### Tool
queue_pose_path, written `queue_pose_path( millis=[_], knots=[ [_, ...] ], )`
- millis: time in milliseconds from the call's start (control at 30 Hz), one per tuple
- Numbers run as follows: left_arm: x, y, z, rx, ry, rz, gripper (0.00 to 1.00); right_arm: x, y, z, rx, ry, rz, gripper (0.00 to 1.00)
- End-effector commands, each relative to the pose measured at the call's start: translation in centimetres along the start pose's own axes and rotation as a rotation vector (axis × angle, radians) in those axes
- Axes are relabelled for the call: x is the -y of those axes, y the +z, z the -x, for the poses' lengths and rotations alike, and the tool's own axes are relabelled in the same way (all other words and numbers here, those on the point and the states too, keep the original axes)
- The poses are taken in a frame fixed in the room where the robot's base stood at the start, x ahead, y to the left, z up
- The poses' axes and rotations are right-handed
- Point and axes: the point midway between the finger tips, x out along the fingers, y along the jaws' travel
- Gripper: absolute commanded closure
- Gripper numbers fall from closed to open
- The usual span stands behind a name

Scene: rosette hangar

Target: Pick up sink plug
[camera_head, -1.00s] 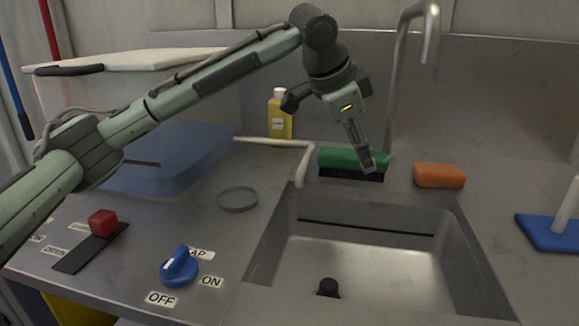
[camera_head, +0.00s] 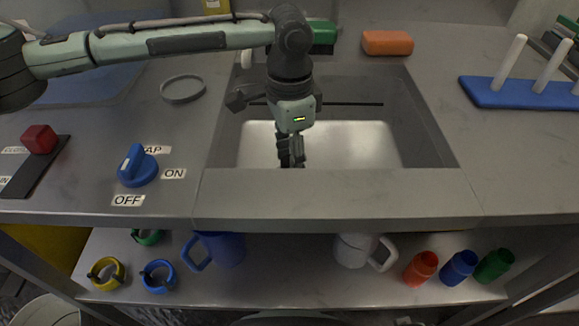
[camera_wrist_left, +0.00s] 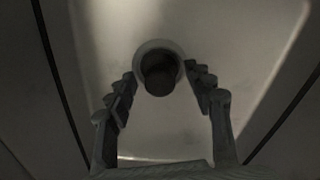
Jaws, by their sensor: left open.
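The sink plug (camera_wrist_left: 158,72) shows in the left wrist view as a dark round piece inside a pale ring on the sink floor. It lies just beyond and between the two fingertips. My left gripper (camera_wrist_left: 160,88) is open with a finger on either side; I cannot tell how high it is above the plug. In the head view my left gripper (camera_head: 291,160) points down into the sink (camera_head: 370,145), and the plug is hidden there behind the gripper and the sink's front edge. My right gripper is in neither view.
A blue tap knob (camera_head: 137,168) and a red slider knob (camera_head: 39,139) are on the counter at left, near a grey ring (camera_head: 182,89). An orange sponge (camera_head: 387,43) lies behind the sink. A blue pegged base (camera_head: 515,93) stands at right.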

Motion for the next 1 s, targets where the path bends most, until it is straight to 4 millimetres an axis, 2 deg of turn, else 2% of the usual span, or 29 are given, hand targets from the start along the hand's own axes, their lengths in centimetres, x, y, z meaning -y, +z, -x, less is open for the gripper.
queue_pose_path(
  millis=[233,633,867,1000],
  knots=[
    [0.0,0.0,-0.1,0.0,0.0,0.0,0.49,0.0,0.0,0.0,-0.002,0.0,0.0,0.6],
    [0.0,0.0,-0.1,0.0,0.0,-0.001,0.98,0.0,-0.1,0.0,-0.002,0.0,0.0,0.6],
    [0.0,0.0,0.0,-0.001,-0.001,-0.001,0.99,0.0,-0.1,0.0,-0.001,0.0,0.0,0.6],
    [0.0,-0.1,1.3,-0.002,-0.001,-0.001,0.99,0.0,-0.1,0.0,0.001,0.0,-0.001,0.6]
  ],
)
